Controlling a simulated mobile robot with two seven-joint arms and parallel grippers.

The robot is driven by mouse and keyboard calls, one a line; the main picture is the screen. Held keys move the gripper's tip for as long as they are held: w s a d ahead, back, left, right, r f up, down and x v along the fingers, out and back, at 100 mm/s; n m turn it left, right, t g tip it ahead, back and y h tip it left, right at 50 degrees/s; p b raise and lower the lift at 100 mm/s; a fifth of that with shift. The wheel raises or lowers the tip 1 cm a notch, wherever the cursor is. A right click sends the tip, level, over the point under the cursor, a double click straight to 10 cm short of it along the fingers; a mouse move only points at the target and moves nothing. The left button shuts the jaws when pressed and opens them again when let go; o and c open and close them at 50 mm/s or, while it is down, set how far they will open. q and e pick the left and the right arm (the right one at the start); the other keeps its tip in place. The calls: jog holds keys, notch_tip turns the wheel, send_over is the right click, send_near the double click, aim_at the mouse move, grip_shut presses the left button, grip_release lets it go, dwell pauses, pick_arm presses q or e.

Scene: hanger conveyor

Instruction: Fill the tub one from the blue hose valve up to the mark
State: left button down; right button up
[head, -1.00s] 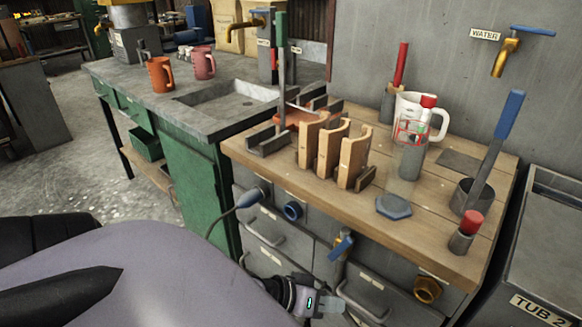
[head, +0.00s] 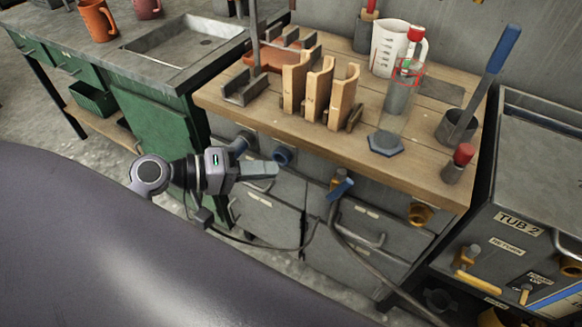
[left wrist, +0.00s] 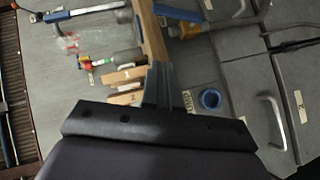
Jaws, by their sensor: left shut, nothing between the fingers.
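A blue-handled valve (head: 340,188) is on the front of the workbench, with a grey hose (head: 365,255) running down from it. My left gripper (head: 276,171) is shut and empty, in front of the bench drawers and to the left of the valve, apart from it. Its closed fingers (left wrist: 166,88) also show in the left wrist view, pointing toward the bench. A tub labelled TUB 2 (head: 518,224) stands at the right. Tub one and its mark are not in view. My right gripper is not in view.
A blue ring (head: 283,156) sits on the bench front near my left gripper; it also shows in the left wrist view (left wrist: 210,99). The bench top (head: 290,121) holds wooden racks (head: 318,88), a white jug (head: 388,50) and a glass cylinder. A sink (head: 185,47) is at left.

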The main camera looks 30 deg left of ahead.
aim_at(341, 188)
pick_arm(q)
jog(key=s+d+p+x, duration=0.1)
jog(key=s+x, duration=0.1)
jog(key=x, duration=1)
jog(key=shift+d+f, duration=0.35)
jog(key=shift+d, duration=0.2)
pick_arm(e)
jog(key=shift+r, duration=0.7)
pick_arm(q)
jog(key=shift+w, duration=0.2)
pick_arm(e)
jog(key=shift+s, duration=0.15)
